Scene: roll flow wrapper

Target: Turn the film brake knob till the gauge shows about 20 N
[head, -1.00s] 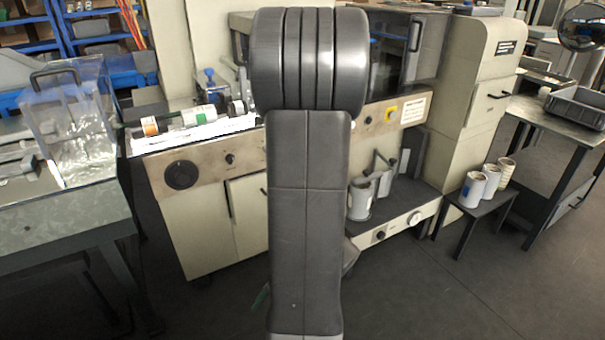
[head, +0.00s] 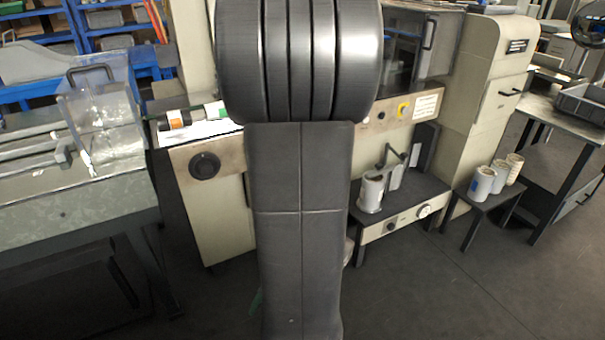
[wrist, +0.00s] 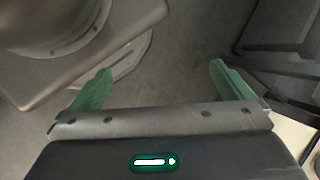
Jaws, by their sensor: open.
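A small dark knob (head: 390,227) sits on the cream front of the low roll stand, right of my arm in the head view. A round white-faced dial (head: 424,211), which looks like the gauge, is to its right; its reading is too small to tell. In the wrist view my gripper (wrist: 160,85) has its two green fingers wide apart, with nothing between them but grey floor behind. Neither knob nor gauge can be made out there. In the head view my arm hides most of the gripper.
A larger black dial (head: 204,165) is on the wrapper's front panel. A small table (head: 478,203) with white rolls is to the right. A steel bench (head: 75,215) stands at left. Floor (head: 430,300) at front right is clear.

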